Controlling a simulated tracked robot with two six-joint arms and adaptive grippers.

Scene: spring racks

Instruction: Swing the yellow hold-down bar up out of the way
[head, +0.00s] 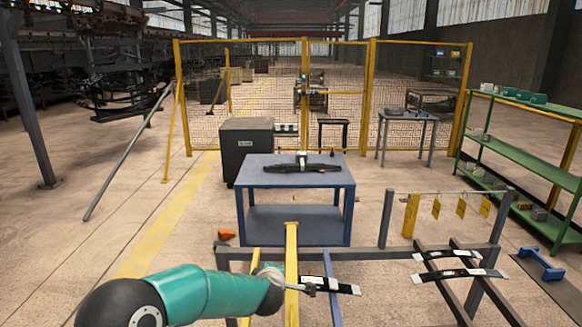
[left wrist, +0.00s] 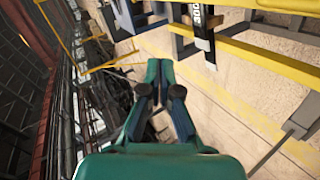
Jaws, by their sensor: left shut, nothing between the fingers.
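The yellow hold-down bar (head: 291,250) runs lengthwise toward me at the front of the dark rack, beside a black leaf spring (head: 338,287) with white labels. In the left wrist view, a yellow bar (left wrist: 265,62), probably the same one, passes close to a labelled black spring (left wrist: 203,35). My left arm comes in from the lower left, and its end (head: 310,287) is beside the bar at spring height. I cannot tell whether it touches the bar. In the left wrist view my left gripper (left wrist: 160,66) is shut and empty. My right gripper is not in view.
More black springs (head: 458,275) lie on the rack's crossed beams at right. A blue table (head: 250,172) holding a dark part stands behind. Yellow tags hang from a rail (head: 440,192). A green shelf (head: 520,150) stands at far right. Open floor lies at left.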

